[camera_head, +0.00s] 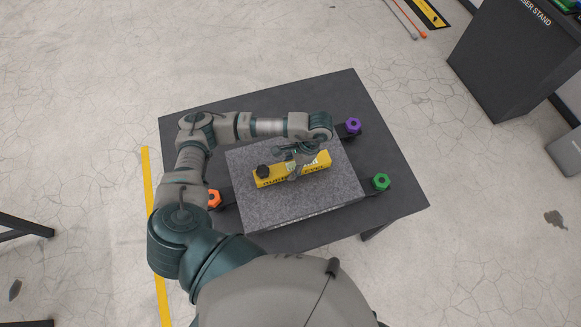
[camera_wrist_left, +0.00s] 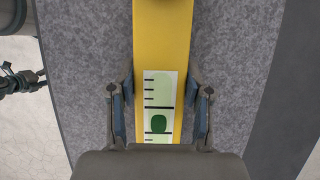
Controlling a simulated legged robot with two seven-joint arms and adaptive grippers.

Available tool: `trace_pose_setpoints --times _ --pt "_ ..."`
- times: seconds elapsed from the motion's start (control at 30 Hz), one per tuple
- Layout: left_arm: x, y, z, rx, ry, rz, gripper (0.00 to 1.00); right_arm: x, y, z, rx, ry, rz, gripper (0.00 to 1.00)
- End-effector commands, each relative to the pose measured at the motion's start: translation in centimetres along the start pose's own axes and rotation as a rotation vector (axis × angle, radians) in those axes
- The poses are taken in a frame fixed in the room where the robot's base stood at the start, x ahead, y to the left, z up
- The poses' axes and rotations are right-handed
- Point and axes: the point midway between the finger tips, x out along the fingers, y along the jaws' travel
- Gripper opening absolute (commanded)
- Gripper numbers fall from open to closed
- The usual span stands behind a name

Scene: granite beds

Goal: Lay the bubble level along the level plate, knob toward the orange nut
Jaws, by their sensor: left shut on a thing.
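The yellow bubble level (camera_head: 316,162) lies lengthwise over the grey granite plate (camera_head: 250,212), slightly tilted in the picture. Its black knob (camera_head: 263,171) is at the left end, on the side of the orange nut (camera_head: 214,198). My left gripper (camera_head: 297,160) is shut on the middle of the level. In the left wrist view, the fingers (camera_wrist_left: 160,105) stand either side of the yellow body, above a green vial window (camera_wrist_left: 158,122). The knob is out of that view. I cannot tell whether the level touches the granite. Part of my right gripper (camera_wrist_left: 22,82) seems to show there.
The plate sits on a dark table (camera_head: 395,207). A purple nut (camera_head: 353,126) is at the back right and a green nut (camera_head: 381,181) at the right. A dark stand (camera_head: 510,60) is beyond at upper right. My left arm crosses the table's left side.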

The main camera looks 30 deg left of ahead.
Motion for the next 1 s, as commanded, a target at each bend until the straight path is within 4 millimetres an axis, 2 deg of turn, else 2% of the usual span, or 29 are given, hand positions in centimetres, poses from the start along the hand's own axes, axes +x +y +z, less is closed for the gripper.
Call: trace_pose_setpoints --times 0.13,0.47,0.5,0.57,0.6,0.93,1.0 --pt "1.1 -0.13 -0.51 -0.003 0.003 -0.001 0.0 -0.09 0.03 -0.06 0.0 0.001 0.0 0.62" --pt "1.24 -0.13 -0.6 -0.003 0.004 -0.002 0.0 0.07 0.03 0.07 0.0 -0.003 0.0 0.62" --pt "1.25 -0.11 -0.58 -0.003 0.003 -0.002 0.57 -0.08 0.02 -0.07 0.0 -0.001 0.0 0.62" --pt "1.23 -0.11 -0.58 -0.003 0.003 -0.002 0.72 -0.21 0.02 -0.34 0.0 0.005 0.0 0.62" --pt "1.23 -0.11 -0.58 -0.003 0.003 -0.002 0.75 -0.27 0.02 -0.51 0.001 0.008 0.0 0.62" --pt "1.13 -0.11 -0.55 -0.003 0.003 -0.001 0.75 -0.43 0.07 -0.68 0.002 0.012 0.001 0.62" --pt "0.53 -0.15 -0.6 -0.003 0.006 -0.003 0.75 -0.26 0.1 -0.41 0.002 0.01 0.001 0.62"
